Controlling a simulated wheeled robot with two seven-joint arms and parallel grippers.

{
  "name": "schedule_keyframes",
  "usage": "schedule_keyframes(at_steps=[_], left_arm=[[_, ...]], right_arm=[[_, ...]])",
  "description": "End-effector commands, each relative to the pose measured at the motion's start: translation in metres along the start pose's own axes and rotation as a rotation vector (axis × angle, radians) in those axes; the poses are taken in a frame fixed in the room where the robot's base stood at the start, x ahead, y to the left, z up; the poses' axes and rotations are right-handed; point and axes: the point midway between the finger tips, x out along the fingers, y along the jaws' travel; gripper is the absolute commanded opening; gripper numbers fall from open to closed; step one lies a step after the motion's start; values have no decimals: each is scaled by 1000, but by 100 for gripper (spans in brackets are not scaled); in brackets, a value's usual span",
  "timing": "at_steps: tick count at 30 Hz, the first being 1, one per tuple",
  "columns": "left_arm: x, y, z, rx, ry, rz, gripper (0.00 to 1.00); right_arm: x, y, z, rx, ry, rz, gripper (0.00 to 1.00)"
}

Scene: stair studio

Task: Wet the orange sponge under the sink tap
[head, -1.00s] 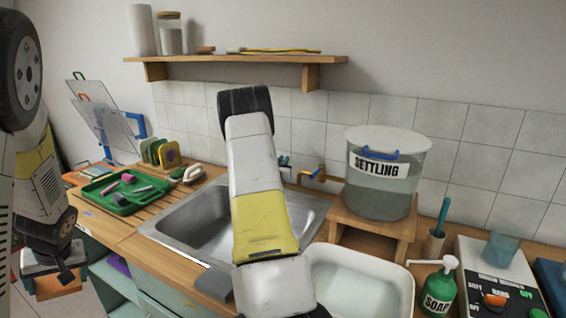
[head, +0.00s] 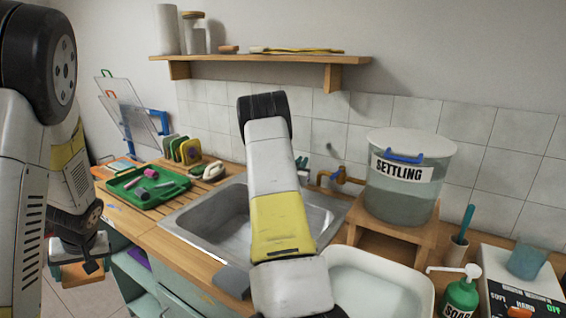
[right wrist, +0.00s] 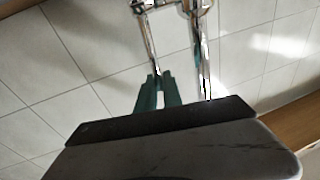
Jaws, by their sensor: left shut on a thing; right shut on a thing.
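My left gripper (head: 84,262) is at the lower left in the head view, shut on an orange block (head: 82,274), apparently the sponge. It holds it in front of the counter, left of and apart from the sink (head: 205,215). My right arm crosses the sink in the head view and hides much of the tap. In the right wrist view my right gripper (right wrist: 158,88) has its green fingers shut on a thin chrome rod (right wrist: 149,42), apparently the tap lever. A second chrome pipe (right wrist: 203,60) runs beside it. No water stream is visible.
A green tray (head: 148,190) lies left of the sink. A white basin (head: 420,290) stands right of it. The SETTLING tank (head: 405,205) sits on a wooden stand (head: 390,235). A green soap bottle (head: 460,298) is at the lower right. A shelf (head: 260,59) hangs above.

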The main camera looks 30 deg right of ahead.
Motion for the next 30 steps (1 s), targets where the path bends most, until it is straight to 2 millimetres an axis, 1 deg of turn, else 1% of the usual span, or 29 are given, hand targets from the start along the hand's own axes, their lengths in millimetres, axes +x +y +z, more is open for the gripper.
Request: schedule_keyframes(at_steps=[4,12,13,15,16,25,28,30], left_arm=[[0,0,0,0,0,0,53],[0,0,0,0,0,0,53],[0,0,0,0,0,0,53],[0,0,0,0,0,0,53],[0,0,0,0,0,0,53],[0,0,0,0,0,0,53],[0,0,0,0,0,0,53],[0,0,0,0,0,0,53]], right_arm=[[-5,-1,0,-9,43,-5,0],[-5,-2,0,-8,46,-5,0],[-5,-1,0,-8,45,-5,16],[-5,-1,0,-8,45,-5,30],[-5,-1,0,-8,45,-5,32],[-6,-1,0,-8,45,-5,32],[-13,-2,0,-8,43,-6,32],[-23,-2,1,-9,43,-6,32]])
